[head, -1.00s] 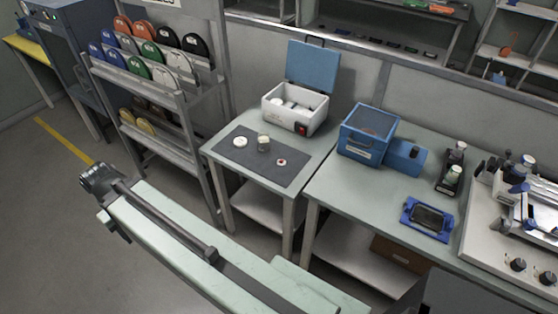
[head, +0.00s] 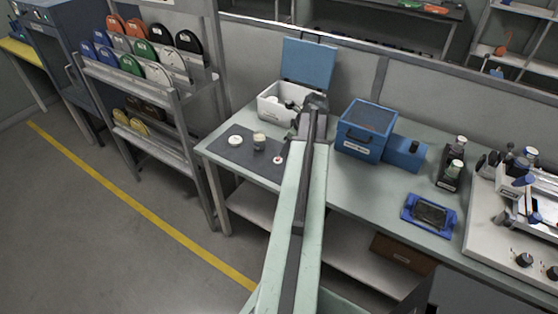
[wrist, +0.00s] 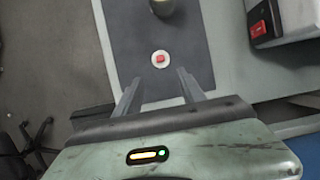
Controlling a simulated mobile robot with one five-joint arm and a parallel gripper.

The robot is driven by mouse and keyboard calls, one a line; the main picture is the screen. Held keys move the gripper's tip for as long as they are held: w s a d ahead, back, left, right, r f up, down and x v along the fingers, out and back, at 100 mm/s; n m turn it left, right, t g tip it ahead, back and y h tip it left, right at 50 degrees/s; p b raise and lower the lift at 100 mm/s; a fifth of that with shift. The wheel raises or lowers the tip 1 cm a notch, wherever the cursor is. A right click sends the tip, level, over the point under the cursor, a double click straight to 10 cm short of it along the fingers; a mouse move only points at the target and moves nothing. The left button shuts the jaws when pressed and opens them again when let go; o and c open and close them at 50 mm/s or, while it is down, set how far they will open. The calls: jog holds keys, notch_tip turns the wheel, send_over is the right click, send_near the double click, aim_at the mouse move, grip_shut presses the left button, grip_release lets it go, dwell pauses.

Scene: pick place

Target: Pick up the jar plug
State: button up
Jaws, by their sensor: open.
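A small round white piece with a red middle, which looks like the jar plug (head: 278,159), lies on the dark mat (head: 240,159) on the table. It also shows in the wrist view (wrist: 160,59), just beyond and between my fingertips. My gripper (wrist: 158,90) is open and empty, with the plug apart from both fingers. In the head view my arm reaches over the table, right of the plug, and hides the fingers. A small jar (head: 259,142) stands on the mat; its lower part shows in the wrist view (wrist: 163,7). A white disc (head: 235,141) lies left of the jar.
A white box (head: 272,107) with an open blue lid stands behind my arm; its red switch (wrist: 257,28) is at right in the wrist view. A blue box (head: 366,130) stands to the right. A rack of coloured discs (head: 150,90) is at left.

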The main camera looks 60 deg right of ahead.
aim_at(279, 160)
jog(key=b+x, duration=0.2)
jog(key=x, duration=0.1)
jog(key=shift+s+b, duration=0.1)
jog(key=shift+b, duration=0.2)
jog(key=b+x, duration=0.4)
jog(key=x, duration=0.1)
jog(key=shift+d+b, duration=0.2)
jog(key=shift+b, duration=0.2)
jog(key=shift+w+r, duration=0.15)
jog(key=shift+w, duration=0.1)
grip_shut()
